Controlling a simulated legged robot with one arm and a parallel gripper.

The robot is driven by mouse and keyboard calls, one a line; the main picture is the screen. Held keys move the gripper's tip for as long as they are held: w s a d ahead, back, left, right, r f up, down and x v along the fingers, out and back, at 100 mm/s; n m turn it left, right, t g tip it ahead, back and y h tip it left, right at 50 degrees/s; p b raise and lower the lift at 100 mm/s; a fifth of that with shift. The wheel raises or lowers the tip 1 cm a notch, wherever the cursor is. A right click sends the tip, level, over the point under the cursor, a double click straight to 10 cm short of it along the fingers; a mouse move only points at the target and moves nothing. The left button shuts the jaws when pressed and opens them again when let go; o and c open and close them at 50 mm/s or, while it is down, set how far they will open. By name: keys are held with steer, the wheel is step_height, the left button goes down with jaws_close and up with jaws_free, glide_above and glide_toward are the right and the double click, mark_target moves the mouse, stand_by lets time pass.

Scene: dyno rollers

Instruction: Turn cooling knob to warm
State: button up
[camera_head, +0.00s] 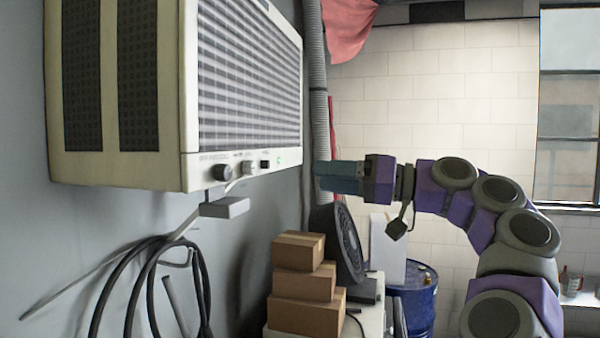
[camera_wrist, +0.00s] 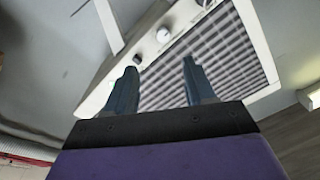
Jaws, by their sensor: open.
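A cream wall air conditioner (camera_head: 120,172) hangs at the left in the head view, with knobs along its lower front edge. A dark round knob (camera_head: 222,172) sits left of a pale knob (camera_head: 247,167), with a small black switch (camera_head: 265,164) further right. The labels are too small to read, so I cannot tell which knob is for cooling. My gripper (camera_head: 320,176) is right of the panel, apart from the knobs. In the wrist view my gripper (camera_wrist: 160,67) is open and empty, with the pale knob (camera_wrist: 163,34) beyond the fingertips.
A small grey box (camera_head: 225,207) and coiled black hoses (camera_head: 150,290) hang below the unit. Stacked cardboard boxes (camera_head: 305,283) and a dark round fan (camera_head: 343,245) stand below my gripper. A blue drum (camera_head: 415,305) is behind. The space before the panel looks clear.

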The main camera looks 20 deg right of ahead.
steer(key=shift+p+v, duration=0.3)
steer(key=shift+v, duration=1.65)
